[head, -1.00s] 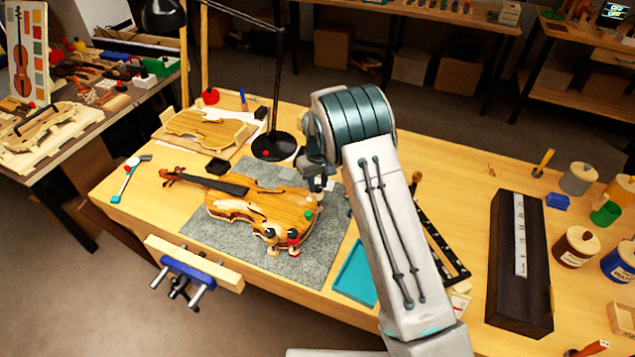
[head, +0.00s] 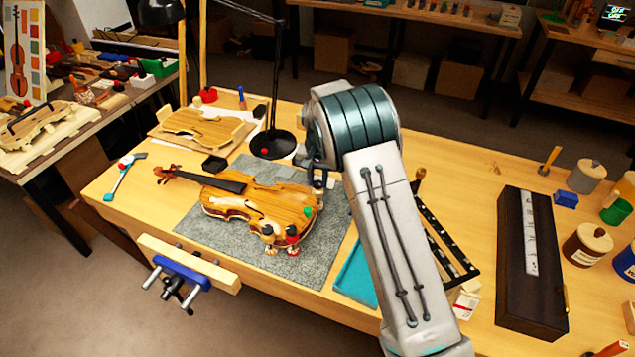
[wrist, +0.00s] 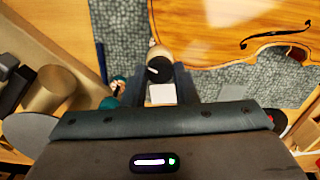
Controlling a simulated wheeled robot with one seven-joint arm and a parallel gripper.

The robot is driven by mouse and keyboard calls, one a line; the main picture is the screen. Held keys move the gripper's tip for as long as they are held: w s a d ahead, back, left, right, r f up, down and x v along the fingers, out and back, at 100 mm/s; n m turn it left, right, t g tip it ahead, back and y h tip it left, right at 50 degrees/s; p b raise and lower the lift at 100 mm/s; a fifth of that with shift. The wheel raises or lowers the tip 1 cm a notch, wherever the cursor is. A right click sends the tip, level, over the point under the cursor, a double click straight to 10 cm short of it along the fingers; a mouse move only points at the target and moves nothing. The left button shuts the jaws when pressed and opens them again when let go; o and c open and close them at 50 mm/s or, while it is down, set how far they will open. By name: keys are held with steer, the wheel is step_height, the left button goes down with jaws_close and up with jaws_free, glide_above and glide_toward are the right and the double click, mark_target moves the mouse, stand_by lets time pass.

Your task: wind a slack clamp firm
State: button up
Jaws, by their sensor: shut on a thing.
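The violin (head: 262,204) lies on a grey mat (head: 205,238) on the bench. Small clamps with a black knob (head: 268,231), a red knob (head: 291,233) and a green knob (head: 308,211) stand at its lower right edge. My gripper (head: 318,186) is low at the violin's right end, partly hidden behind my arm. In the wrist view my gripper (wrist: 160,80) is shut on a dark-topped clamp with a pale wooden part (wrist: 160,53), beside the violin's edge. I cannot tell how firmly that clamp bears on the violin. A teal knob (wrist: 118,84) shows just left of the fingers.
A lamp base (head: 272,145) stands behind the violin. A teal tray (head: 356,278) and a black rack (head: 445,240) lie to the right, near my arm. A vise (head: 185,270) projects from the front edge. A long dark case (head: 513,290) lies further right.

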mark_target(318, 183)
steer(key=m+b, duration=0.1)
steer(key=m, duration=0.3)
steer(key=shift+m, duration=0.4)
stand_by(0.4)
steer(key=o, duration=1)
steer(key=shift+r, duration=0.15)
step_height(318, 183, up, 14)
steer(key=shift+f+b, duration=0.2)
steer(key=shift+b, duration=0.65)
